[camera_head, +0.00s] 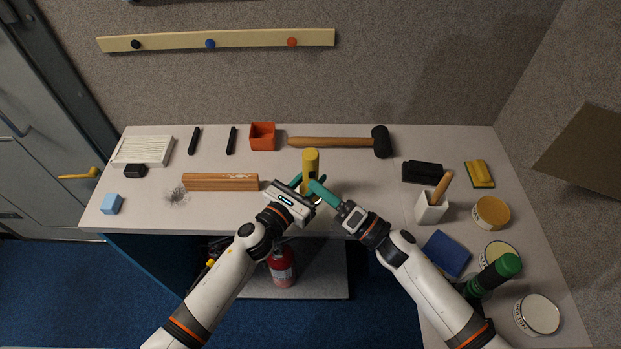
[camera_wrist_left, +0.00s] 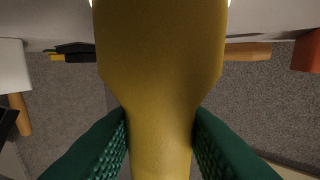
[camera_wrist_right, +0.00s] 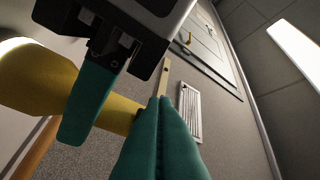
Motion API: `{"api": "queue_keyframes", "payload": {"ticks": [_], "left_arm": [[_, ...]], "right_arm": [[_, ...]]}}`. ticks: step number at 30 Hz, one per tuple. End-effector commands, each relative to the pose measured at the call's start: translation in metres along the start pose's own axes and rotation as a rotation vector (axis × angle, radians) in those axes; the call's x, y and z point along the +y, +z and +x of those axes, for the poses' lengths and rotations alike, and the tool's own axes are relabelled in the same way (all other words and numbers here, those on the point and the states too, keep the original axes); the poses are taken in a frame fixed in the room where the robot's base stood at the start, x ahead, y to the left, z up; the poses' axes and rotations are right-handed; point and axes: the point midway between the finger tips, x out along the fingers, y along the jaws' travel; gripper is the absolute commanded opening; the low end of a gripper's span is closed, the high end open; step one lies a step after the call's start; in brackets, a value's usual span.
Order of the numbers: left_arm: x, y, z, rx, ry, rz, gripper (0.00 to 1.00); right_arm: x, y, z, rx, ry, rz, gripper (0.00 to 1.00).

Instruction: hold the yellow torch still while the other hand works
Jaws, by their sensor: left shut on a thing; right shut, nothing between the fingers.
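The yellow torch (camera_head: 311,160) stands roughly upright above the front middle of the table in the head view. My left gripper (camera_head: 300,183) is shut on it, and in the left wrist view the torch (camera_wrist_left: 162,90) fills the middle between the green fingers (camera_wrist_left: 160,140). My right gripper (camera_head: 318,186) is shut and empty, with its fingertips close beside the torch. In the right wrist view the right fingers (camera_wrist_right: 160,125) are together near the torch (camera_wrist_right: 40,85), with a left finger across it. I cannot tell whether the right fingertips touch the torch.
The table (camera_head: 300,219) holds a wooden block (camera_head: 220,182), a mallet (camera_head: 335,142) and an orange box (camera_head: 262,137) around the grippers. A white cup with a handle in it (camera_head: 430,208), a blue box (camera_head: 446,254) and several tins crowd the right side.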

Motion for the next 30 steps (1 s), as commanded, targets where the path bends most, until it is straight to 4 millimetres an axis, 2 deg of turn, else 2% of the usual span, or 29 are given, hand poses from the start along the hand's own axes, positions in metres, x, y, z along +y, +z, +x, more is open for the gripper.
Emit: {"api": "queue_keyframes", "payload": {"ticks": [8, 22, 30], "left_arm": [[0.0, 0.0, 0.0, -0.001, 0.0, -0.001, 0.04], [0.0, 0.001, 0.0, -0.001, 0.0, -0.001, 0.04], [0.0, 0.0, 0.0, -0.001, 0.0, -0.001, 0.04]], "right_arm": [[-0.002, 0.002, -0.003, 0.0, 0.0, 0.001, 0.0], [-0.025, 0.026, -0.035, 0.0, 0.001, 0.002, 0.0], [-0.031, 0.03, -0.042, 0.0, 0.0, 0.0, 0.0]]}}
